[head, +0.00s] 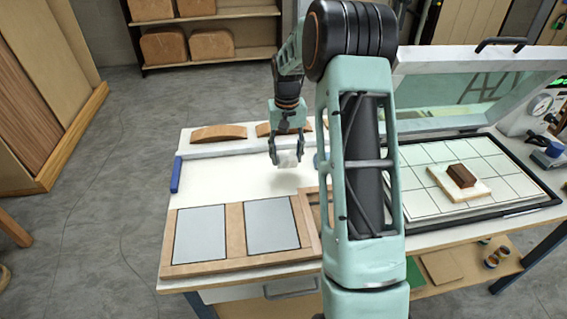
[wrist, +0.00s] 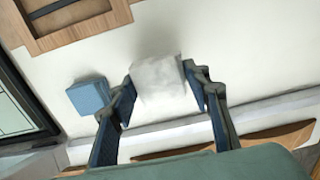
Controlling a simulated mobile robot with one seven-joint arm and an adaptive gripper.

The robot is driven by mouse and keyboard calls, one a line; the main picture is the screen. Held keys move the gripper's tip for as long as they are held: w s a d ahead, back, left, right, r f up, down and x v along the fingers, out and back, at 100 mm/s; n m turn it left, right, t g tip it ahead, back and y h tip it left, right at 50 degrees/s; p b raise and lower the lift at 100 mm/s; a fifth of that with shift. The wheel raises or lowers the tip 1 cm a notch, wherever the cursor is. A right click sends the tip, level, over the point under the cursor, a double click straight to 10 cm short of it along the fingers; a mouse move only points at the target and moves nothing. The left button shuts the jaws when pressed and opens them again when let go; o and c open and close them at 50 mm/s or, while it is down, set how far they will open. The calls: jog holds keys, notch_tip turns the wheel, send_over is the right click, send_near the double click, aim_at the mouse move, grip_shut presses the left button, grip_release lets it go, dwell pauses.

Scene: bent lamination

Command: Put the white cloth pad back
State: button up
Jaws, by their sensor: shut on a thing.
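The white cloth pad (head: 288,159) is a small whitish block between the fingers of my gripper (head: 287,150). It also shows in the wrist view (wrist: 158,78), with a finger of my gripper (wrist: 160,82) on each side. My gripper is shut on the pad and points down over the white bench top (head: 235,178). The pad seems to be slightly above the surface, with a faint shadow below it. A blue block (wrist: 88,97) lies on the bench beside the pad in the wrist view; my arm mostly hides that area in the head view.
A wooden tray (head: 235,209) with grey panels lies at the front. A blue bar (head: 176,175) is at the left edge. Curved wood pieces (head: 219,133) line the back. At right, an open-lidded press (head: 430,205) holds a brown block (head: 461,176) on a pale board.

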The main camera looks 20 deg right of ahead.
aim_at(283, 164)
jog(key=shift+w+a+f, duration=0.25)
jog(key=shift+f, duration=0.15)
jog(key=shift+w+f+p, duration=0.15)
jog(key=shift+f+p, duration=0.15)
jog(key=shift+f, duration=1.4)
jog(key=shift+f, duration=0.2)
jog(key=o, duration=1)
jog(key=shift+r, duration=0.15)
notch_tip(283, 164, up, 12)
jog(key=shift+r+b, duration=0.1)
jog(key=shift+b, duration=0.25)
